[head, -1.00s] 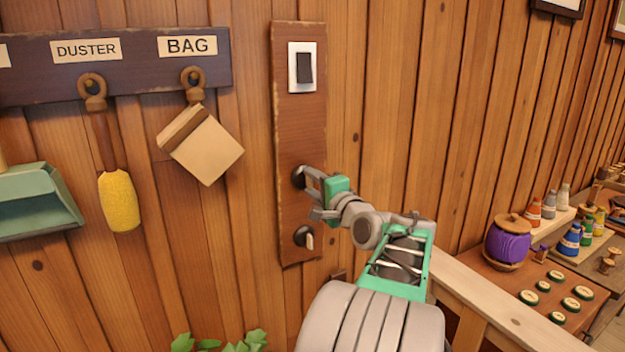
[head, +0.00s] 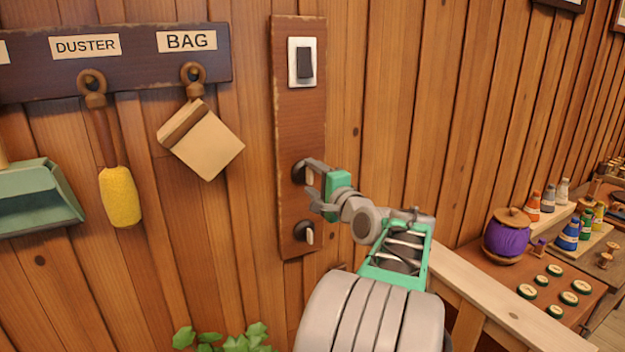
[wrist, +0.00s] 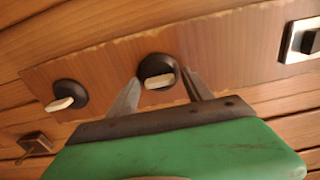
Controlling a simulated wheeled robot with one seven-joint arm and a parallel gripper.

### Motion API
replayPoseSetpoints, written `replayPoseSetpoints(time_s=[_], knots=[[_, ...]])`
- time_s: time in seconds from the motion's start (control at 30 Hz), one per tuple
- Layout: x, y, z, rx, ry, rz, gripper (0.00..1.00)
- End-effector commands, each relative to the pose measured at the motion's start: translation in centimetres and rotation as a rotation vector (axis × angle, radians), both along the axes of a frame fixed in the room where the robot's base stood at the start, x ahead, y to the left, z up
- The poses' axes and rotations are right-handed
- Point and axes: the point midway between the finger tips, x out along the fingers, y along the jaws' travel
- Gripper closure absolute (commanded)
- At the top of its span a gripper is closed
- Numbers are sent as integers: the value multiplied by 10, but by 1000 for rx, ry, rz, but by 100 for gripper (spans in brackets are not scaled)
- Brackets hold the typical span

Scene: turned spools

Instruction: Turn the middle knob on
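The wooden panel (head: 290,120) on the wall carries a rocker switch (head: 305,62) at the top and two round dark knobs with pale levers below it. The middle knob (wrist: 157,68) shows clearly in the wrist view; in the head view my gripper partly covers it. The lower knob (head: 305,236) also shows in the wrist view (wrist: 67,97), its lever pointing about the same way as the middle one's. My gripper (head: 309,180) is at the middle knob. In the wrist view its fingers (wrist: 160,82) are spread on either side of the knob, with gaps visible.
A dark rack (head: 130,60) with a hanging yellow duster (head: 120,197) and bag (head: 201,140) is left of the panel. A workbench (head: 480,272) with a purple spool (head: 505,240), paint bottles and small discs is at the right. A leafy plant (head: 240,340) is below.

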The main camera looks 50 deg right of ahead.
Motion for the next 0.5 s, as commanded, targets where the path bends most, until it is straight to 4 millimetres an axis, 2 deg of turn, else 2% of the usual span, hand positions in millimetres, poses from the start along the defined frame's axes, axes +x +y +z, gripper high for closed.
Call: replayPoseSetpoints(time_s=[0.27,0.37,0.5], knots=[[-1,0,-1,-1,0,-1,38],[-12,2,-2,-2,0,-4,38],[-40,10,-4,-3,0,-6,38]])
